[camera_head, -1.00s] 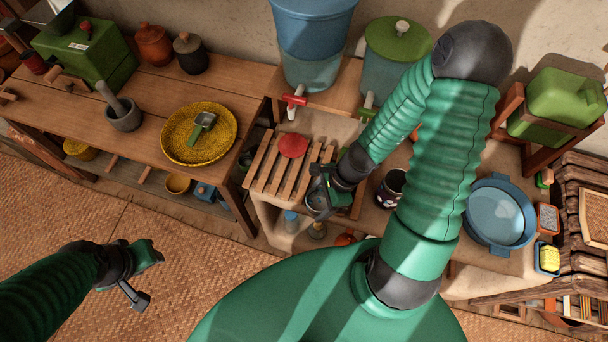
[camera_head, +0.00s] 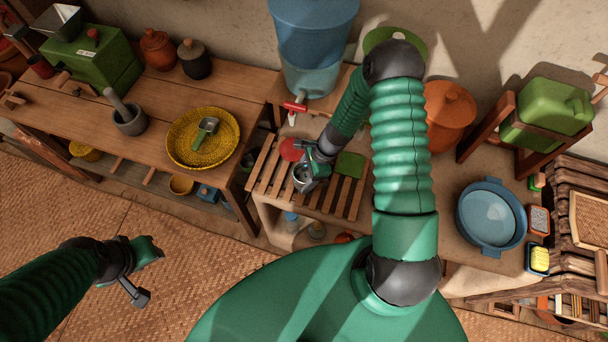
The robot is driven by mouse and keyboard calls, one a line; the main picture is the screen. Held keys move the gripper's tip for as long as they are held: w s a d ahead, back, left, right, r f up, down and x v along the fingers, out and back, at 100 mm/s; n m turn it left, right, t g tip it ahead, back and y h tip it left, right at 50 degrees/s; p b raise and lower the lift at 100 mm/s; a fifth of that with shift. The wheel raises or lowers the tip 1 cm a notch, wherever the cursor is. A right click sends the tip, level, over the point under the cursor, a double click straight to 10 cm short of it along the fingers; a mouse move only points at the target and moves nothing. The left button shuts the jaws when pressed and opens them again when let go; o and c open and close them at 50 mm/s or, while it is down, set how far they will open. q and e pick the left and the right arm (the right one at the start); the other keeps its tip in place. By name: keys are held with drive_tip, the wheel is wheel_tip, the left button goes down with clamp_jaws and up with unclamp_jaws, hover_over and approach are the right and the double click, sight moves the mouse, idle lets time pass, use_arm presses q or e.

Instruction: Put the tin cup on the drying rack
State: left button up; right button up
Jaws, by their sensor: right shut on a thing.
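The tin cup (camera_head: 301,180) is small and grey, and shows over the slats of the wooden drying rack (camera_head: 268,164). My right gripper (camera_head: 311,174) is shut on the cup and partly covers it. I cannot tell whether the cup's base touches the slats. A red round piece (camera_head: 291,149) and a green flat piece (camera_head: 350,164) lie on the rack on either side of the gripper. My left gripper (camera_head: 146,273) is open and empty over the woven floor mat at the lower left, far from the rack.
A blue water container (camera_head: 314,30) with a red tap (camera_head: 294,107) stands behind the rack. A blue basin (camera_head: 491,217) sits to the right, near an orange pot (camera_head: 448,110). A wooden table (camera_head: 80,115) with a yellow woven tray (camera_head: 185,153) is left of the rack.

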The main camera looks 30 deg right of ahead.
drive_tip(key=shift+d+f, duration=0.1)
drive_tip(key=shift+d, duration=0.3)
drive_tip(key=o, duration=1.4)
drive_tip(key=shift+d, duration=0.15)
drive_tip(key=shift+a, duration=0.4)
drive_tip(key=shift+r, duration=0.2)
drive_tip(key=v, duration=1.1)
drive_tip(key=shift+d+r, duration=0.3)
